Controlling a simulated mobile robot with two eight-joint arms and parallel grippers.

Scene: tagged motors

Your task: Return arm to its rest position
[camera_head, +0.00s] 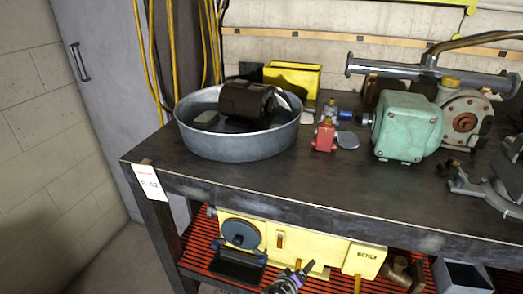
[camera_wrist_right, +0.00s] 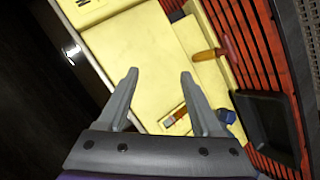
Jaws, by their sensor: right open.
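My right gripper (camera_head: 303,268) shows at the bottom centre of the head view, in front of the lower shelf and below the table top. Its dark fingertips point up and to the right, toward the yellow case. In the right wrist view, its two grey fingers (camera_wrist_right: 158,80) are spread wide with nothing between them. The yellow case (camera_wrist_right: 135,50) lies beyond the fingers there, apart from them as far as I can tell. Most of my right arm is out of view. My left gripper is in neither view.
The dark workbench (camera_head: 240,180) has its front edge above my gripper. A metal basin (camera_head: 235,148) holds a dark motor (camera_head: 246,102). A green motor (camera_head: 408,127) and a red part (camera_head: 324,136) stand right of it. A yellow case (camera_head: 305,247) sits on the red slatted shelf (camera_head: 198,250).

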